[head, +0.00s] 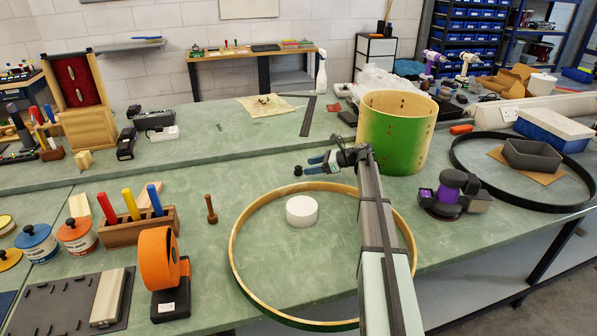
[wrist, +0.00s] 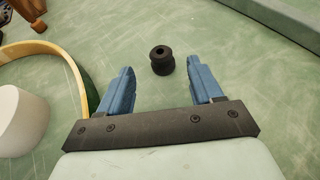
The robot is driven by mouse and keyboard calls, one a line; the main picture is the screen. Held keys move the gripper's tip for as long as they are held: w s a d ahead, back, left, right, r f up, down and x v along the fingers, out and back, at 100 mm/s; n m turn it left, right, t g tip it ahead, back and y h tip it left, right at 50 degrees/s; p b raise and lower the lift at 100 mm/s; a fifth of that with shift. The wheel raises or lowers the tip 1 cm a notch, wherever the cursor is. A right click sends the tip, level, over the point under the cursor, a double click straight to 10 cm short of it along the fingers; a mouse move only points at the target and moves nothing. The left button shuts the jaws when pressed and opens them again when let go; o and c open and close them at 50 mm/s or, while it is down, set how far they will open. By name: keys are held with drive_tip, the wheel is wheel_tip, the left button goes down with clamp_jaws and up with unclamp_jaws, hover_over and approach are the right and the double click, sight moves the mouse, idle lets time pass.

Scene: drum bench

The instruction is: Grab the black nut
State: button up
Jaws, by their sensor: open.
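The black nut (wrist: 162,60) is a small dark spool-like piece with a hole in its top. It stands on the green bench top. In the wrist view it lies between the lines of my two blue fingers, near the level of their tips, with clear space on both sides. My gripper (wrist: 162,80) is open and empty. In the head view my gripper (head: 308,166) is above the bench, and the nut (head: 298,171) shows just left of the fingertips. I cannot tell the exact height of the fingers over the bench.
A wooden drum hoop (head: 233,240) lies below my arm, with a white cylinder (head: 301,211) inside it. A green drum shell (head: 396,135) stands to the right. A wooden peg (head: 211,209) and an orange tape roll (head: 158,258) are to the left. Bench around the nut is clear.

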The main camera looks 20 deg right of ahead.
sight(300, 167)
drive_tip(key=shift+x, duration=2.8)
drive_tip(key=shift+w+r, duration=0.1)
drive_tip(key=shift+c, duration=0.3)
drive_tip(key=c, duration=1)
